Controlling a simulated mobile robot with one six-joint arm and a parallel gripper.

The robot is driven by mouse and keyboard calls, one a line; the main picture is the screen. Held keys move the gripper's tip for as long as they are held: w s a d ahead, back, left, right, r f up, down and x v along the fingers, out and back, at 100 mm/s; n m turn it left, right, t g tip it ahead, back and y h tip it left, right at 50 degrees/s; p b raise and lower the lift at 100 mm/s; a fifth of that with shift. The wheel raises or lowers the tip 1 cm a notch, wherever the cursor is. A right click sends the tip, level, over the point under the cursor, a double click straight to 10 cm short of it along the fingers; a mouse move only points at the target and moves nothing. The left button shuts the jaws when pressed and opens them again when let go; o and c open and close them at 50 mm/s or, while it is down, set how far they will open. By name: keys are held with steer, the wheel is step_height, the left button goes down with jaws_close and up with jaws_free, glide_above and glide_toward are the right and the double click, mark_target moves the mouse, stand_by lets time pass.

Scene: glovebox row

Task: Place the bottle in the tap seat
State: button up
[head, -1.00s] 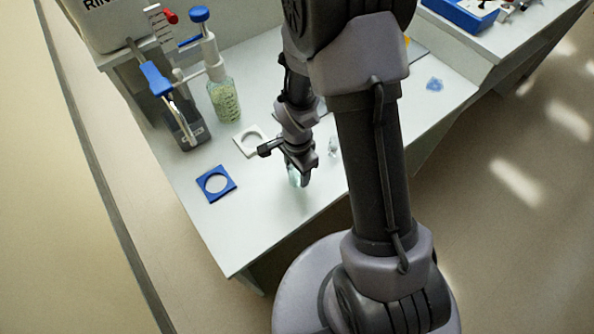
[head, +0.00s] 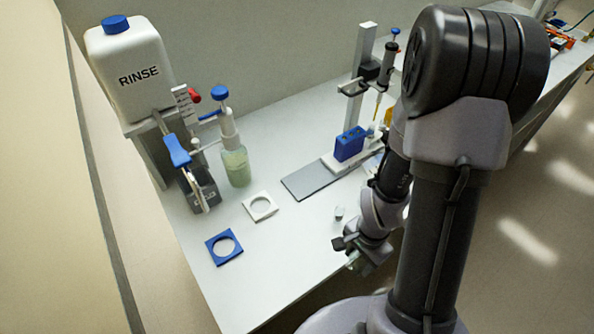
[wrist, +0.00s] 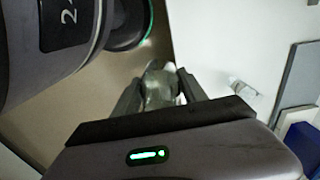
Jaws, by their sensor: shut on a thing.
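My gripper (head: 358,262) is at the table's front edge, partly hidden behind my arm. In the wrist view my gripper (wrist: 160,85) is shut on a clear glass bottle (wrist: 158,88), seen between the fingers. Little of the bottle shows in the head view. The white RINSE tank (head: 135,75) stands at the back left with a blue-handled tap (head: 177,150). A dark grey holder (head: 203,188) stands below the tap. I cannot tell for sure which part is the tap seat. My gripper is well to the right of the tap.
A blue ring plate (head: 212,257) and a white ring plate (head: 250,212) lie on the table. A pump bottle (head: 236,165) stands beside the tap. A small clear piece (head: 339,212) is near my gripper. A pipette stand (head: 355,85), blue block (head: 350,143) and grey mat (head: 305,183) are behind.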

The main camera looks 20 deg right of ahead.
steer(key=w+a+r+n, duration=1)
steer(key=w+a+n, duration=0.1)
steer(key=w+n, duration=0.3)
steer(key=shift+w+r, duration=0.4)
steer(key=shift+w, duration=0.1)
steer(key=shift+a, duration=0.1)
